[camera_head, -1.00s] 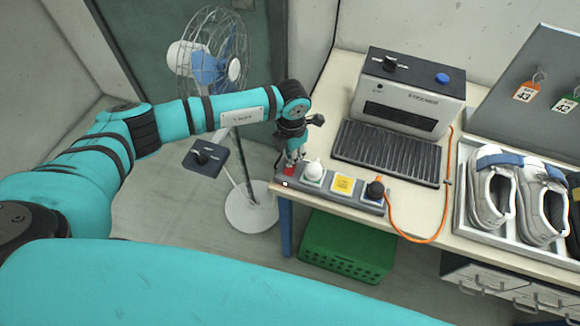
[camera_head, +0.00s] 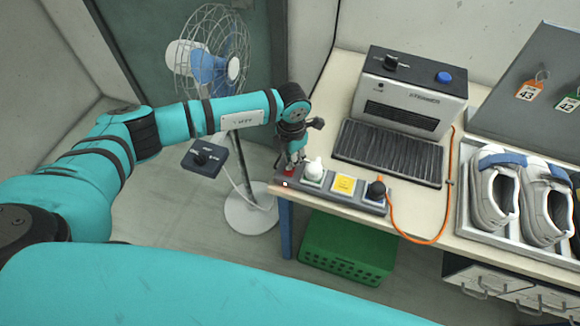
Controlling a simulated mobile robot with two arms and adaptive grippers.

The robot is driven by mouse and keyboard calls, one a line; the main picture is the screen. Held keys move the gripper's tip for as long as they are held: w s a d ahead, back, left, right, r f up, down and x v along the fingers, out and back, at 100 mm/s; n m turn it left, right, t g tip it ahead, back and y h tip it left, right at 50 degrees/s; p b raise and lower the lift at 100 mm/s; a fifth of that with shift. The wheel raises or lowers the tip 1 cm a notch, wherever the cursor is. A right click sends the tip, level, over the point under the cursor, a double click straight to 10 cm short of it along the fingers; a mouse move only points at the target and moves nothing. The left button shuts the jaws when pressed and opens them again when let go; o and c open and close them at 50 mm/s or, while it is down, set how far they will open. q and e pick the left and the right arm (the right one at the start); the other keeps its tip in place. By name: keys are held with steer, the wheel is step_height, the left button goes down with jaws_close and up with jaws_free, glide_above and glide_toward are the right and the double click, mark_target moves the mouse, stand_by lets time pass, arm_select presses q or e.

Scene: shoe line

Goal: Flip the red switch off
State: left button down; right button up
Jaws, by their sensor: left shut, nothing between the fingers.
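The red switch (camera_head: 289,171) sits at the left end of a grey power strip (camera_head: 339,199) along the front edge of the table. My left gripper (camera_head: 293,160) is shut and empty, pointing down right at the red switch, and hides part of it. I cannot tell whether it touches the switch or which way the switch is tipped. A small light (camera_head: 286,184) shows on the strip in front of the switch. My right gripper is not in view.
A white plug (camera_head: 314,170), a yellow-covered socket (camera_head: 345,184) and a black plug (camera_head: 377,188) with an orange cord follow along the strip. A grey steamer (camera_head: 412,95) stands behind. White shoes (camera_head: 493,196) lie in a tray at right. A fan (camera_head: 213,65) stands left of the table.

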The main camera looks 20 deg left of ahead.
arm_select(q)
steer(key=shift+s+f+b, duration=0.1)
steer(key=shift+f+b, duration=0.3)
steer(key=shift+f, duration=0.1)
steer(key=shift+r, duration=0.2)
steer(key=shift+r+p, duration=2.25)
steer(key=shift+r, duration=1.15)
